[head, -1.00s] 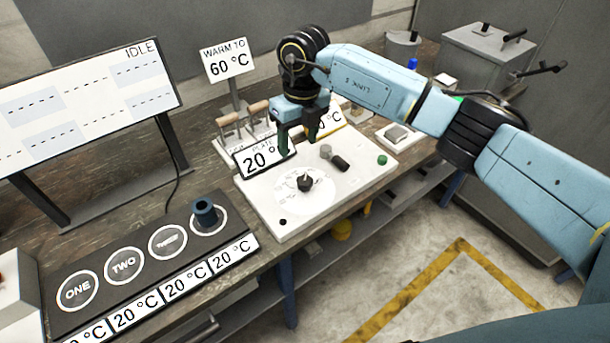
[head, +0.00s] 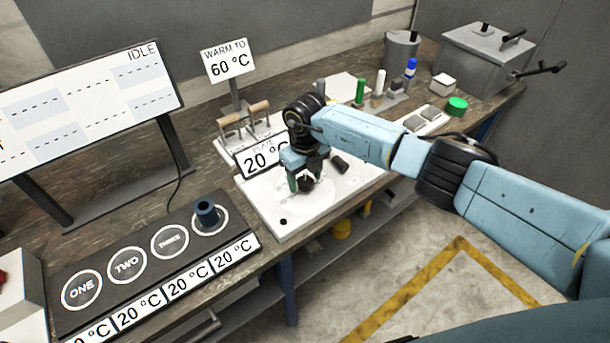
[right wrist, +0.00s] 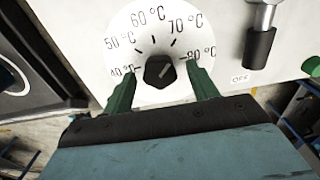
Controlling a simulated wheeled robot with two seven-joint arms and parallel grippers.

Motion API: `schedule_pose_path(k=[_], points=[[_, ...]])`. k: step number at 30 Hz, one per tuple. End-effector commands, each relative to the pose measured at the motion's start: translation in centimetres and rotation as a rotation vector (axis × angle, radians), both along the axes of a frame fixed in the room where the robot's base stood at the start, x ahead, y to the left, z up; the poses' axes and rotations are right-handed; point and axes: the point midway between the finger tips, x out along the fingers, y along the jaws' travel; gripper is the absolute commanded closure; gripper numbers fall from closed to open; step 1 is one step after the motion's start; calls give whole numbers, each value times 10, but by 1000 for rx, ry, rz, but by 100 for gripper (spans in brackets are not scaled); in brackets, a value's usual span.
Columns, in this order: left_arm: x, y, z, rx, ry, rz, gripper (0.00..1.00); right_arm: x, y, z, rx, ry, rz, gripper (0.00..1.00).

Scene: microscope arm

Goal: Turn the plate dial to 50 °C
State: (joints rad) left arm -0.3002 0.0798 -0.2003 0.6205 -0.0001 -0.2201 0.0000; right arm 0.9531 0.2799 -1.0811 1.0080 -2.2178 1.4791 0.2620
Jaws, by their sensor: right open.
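The plate (head: 270,218) is a white unit with a display (head: 262,160) reading 20 °C. Its black dial knob (head: 306,185) sits on a round white scale. In the right wrist view the knob (right wrist: 159,72) is ringed by marks from 40 °C to 80 °C, with 50 °C (right wrist: 120,41) at upper left. A faint line on the knob seems to point to the upper right. My right gripper (right wrist: 160,72) is open, its green fingertips on either side of the knob; contact cannot be told. In the head view the right gripper (head: 304,182) covers part of the dial. My left gripper is out of view.
A black-handled lever (right wrist: 260,45) stands right of the dial, near an OFF label (right wrist: 240,78). A sign (head: 228,62) reads WARM TO 60 °C. A rack with wooden handles (head: 245,125) stands behind the plate. A black panel with numbered rings (head: 150,270) lies to the left.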

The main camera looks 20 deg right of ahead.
Motion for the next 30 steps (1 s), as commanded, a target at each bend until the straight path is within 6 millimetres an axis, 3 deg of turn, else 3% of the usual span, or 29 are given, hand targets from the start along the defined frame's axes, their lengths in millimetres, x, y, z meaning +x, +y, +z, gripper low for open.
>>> schedule_pose_path(k=[8, 18, 30], points=[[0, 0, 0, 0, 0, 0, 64, 0, 0, -1, 0, -1, 1, 41], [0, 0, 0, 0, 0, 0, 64, 0, 0, -1, 0, 0, 1, 86], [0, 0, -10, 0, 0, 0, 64, 0, 0, -2, -1, -1, 80, 86]])
